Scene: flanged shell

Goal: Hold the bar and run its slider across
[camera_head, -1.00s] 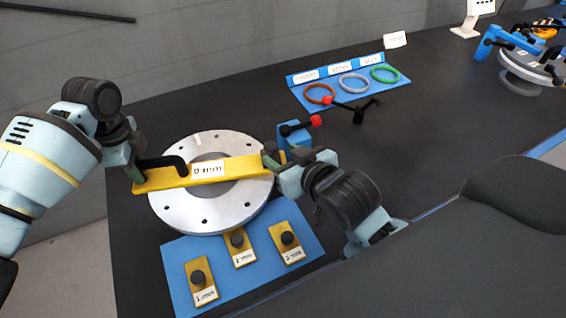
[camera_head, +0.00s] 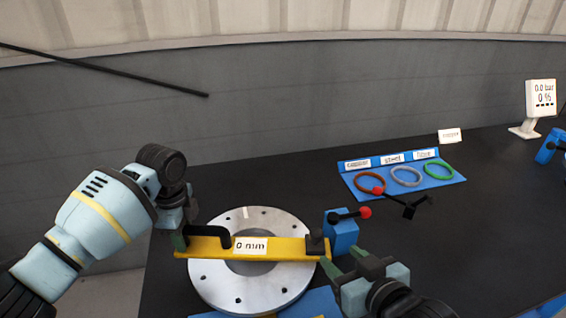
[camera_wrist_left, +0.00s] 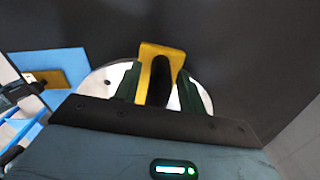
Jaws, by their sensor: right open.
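The yellow bar (camera_head: 290,250) with a "0 mm" label lies across the round grey flange (camera_head: 205,283). Its black bent handle (camera_head: 214,232) is at the left end, and its black slider (camera_head: 316,245) is at the right end. My left gripper (camera_head: 181,243) is at the handle.
A blue block (camera_head: 341,237) with a red-tipped lever stands close behind the bar's right end. A blue tray (camera_head: 440,183) with brown, grey and green rings lies at the back right. A blue mat (camera_head: 318,300) is partly cut off in front. A display (camera_head: 541,98) stands far right.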

